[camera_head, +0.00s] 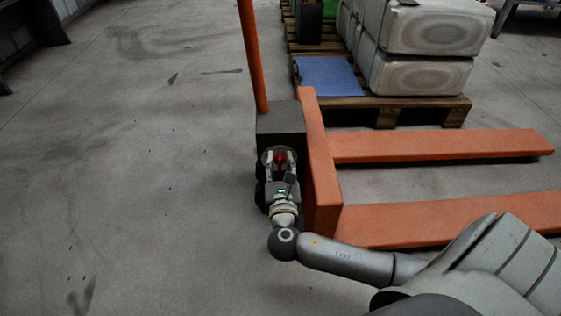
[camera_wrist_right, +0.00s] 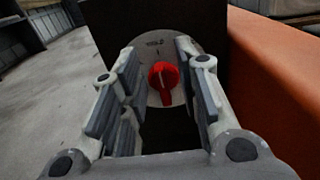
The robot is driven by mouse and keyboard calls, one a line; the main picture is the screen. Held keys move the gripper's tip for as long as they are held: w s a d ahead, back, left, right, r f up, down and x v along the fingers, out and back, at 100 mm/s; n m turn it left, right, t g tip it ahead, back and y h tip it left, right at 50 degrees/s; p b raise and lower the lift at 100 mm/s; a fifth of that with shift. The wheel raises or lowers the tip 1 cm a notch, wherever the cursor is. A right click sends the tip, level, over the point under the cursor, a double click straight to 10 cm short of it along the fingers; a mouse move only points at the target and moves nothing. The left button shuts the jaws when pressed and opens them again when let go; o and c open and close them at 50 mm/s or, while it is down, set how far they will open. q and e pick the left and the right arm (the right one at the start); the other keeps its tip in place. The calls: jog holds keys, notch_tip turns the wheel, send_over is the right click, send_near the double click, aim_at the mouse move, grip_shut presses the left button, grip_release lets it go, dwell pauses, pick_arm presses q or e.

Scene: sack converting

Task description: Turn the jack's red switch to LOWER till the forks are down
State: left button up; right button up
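The pallet jack has two orange forks (camera_head: 440,146) low over the floor, a dark housing (camera_head: 281,117) and an orange handle (camera_head: 252,55). The red switch (camera_head: 281,158) is on the housing. In the right wrist view the red switch (camera_wrist_right: 164,80) sits on a round grey plate (camera_wrist_right: 184,44), with its pointer end downward. Lettering at the plate's top is too small to read surely. My right gripper (camera_head: 281,160) is open, with its fingers on either side of the switch and gaps visible between them and it. My left gripper is not in view.
A wooden pallet (camera_head: 400,102) behind the forks carries stacked pale sacks (camera_head: 421,74) and a blue sheet (camera_head: 329,76). The orange fork frame (camera_wrist_right: 275,80) stands close on the right of my right gripper. The floor at left is clear.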

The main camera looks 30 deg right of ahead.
grip_shut()
jog(key=shift+s+d+r+m+p, duration=0.1)
jog(key=shift+m+p, duration=0.55)
jog(key=shift+m, duration=0.05)
jog(key=shift+s+d+m+p, duration=0.1)
jog(key=shift+m+p, duration=0.35)
jog(key=shift+m, duration=0.35)
jog(key=shift+d+f+m+p, duration=0.2)
jog(key=shift+m+p, duration=0.1)
jog(key=shift+m, duration=0.9)
jog(key=shift+s+d+f+m, duration=0.1)
jog(key=shift+m, duration=0.75)
jog(key=shift+s+d+f+m, duration=0.1)
jog(key=shift+m, duration=0.75)
